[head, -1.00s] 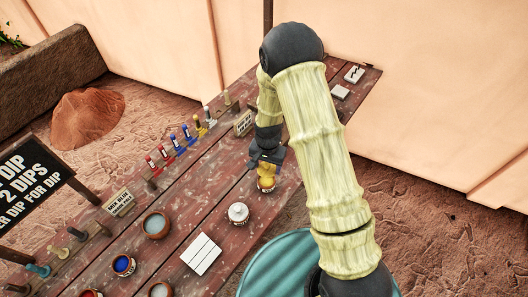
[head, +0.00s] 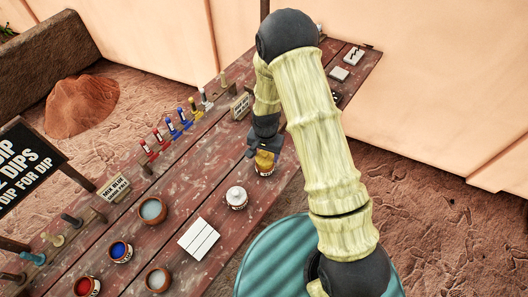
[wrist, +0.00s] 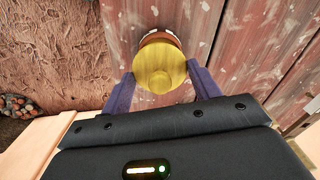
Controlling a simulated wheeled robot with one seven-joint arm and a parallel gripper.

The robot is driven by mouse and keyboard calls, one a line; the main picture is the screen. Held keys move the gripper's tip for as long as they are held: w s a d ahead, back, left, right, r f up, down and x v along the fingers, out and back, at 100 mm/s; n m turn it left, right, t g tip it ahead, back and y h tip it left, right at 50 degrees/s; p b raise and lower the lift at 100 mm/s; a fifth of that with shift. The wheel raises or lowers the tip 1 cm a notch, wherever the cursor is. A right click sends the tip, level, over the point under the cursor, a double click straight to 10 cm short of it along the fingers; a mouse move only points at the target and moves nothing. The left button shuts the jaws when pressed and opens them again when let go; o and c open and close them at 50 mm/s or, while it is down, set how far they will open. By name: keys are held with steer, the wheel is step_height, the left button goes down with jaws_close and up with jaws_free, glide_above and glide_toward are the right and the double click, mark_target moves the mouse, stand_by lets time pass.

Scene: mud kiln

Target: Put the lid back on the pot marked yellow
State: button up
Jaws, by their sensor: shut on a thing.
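My gripper (head: 262,150) points down at the right edge of the plank table. It is shut on the yellow lid (wrist: 158,70), one finger on each side of it. The lid also shows in the head view (head: 265,158). Directly under it stands the small brown pot (head: 264,172) with a pale label. In the wrist view only part of the pot's brown side and label (wrist: 160,34) shows past the lid. I cannot tell whether the lid is fully seated on the rim.
A white-lidded pot (head: 236,197) and a white ruled board (head: 199,238) lie nearer. Open pots of blue (head: 120,251) and red (head: 87,287) and brown bowls (head: 152,210) stand to the left.

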mark_target(265, 158)
steer(key=shift+f+b, duration=0.35)
steer(key=shift+f, duration=0.55)
steer(key=shift+f+b, duration=0.6)
steer(key=shift+f, duration=0.05)
stand_by(1.4)
steer(key=o, duration=1.3)
steer(key=shift+r+p, duration=2.65)
steer(key=shift+r, duration=1.1)
